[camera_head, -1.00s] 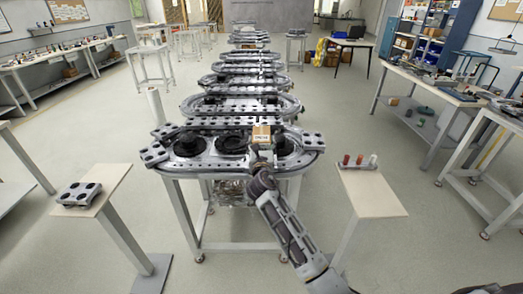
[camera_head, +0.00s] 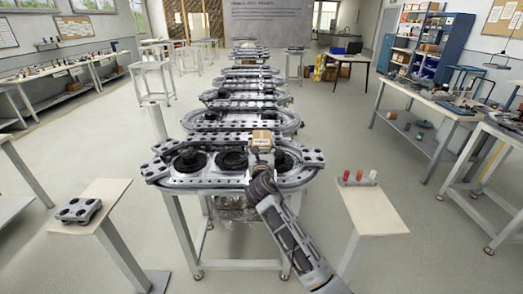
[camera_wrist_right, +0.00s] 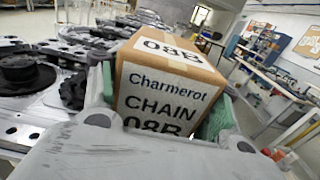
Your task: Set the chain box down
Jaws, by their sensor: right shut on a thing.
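The chain box (camera_head: 262,138) is a small brown carton with a white label. In the right wrist view the box (camera_wrist_right: 165,90) fills the middle, and its label reads "Charmerot CHAIN 08B". My right gripper (camera_head: 261,150) is shut on it, with green-padded fingers on both sides in the wrist view. The box is over the near ring track (camera_head: 215,180), toward its right part; I cannot tell whether it touches anything below. My left gripper is not in view.
Black round sprockets (camera_head: 232,160) sit on the track close to the box. A left stand (camera_head: 92,215) holds a grey plate with dark holes (camera_head: 78,211).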

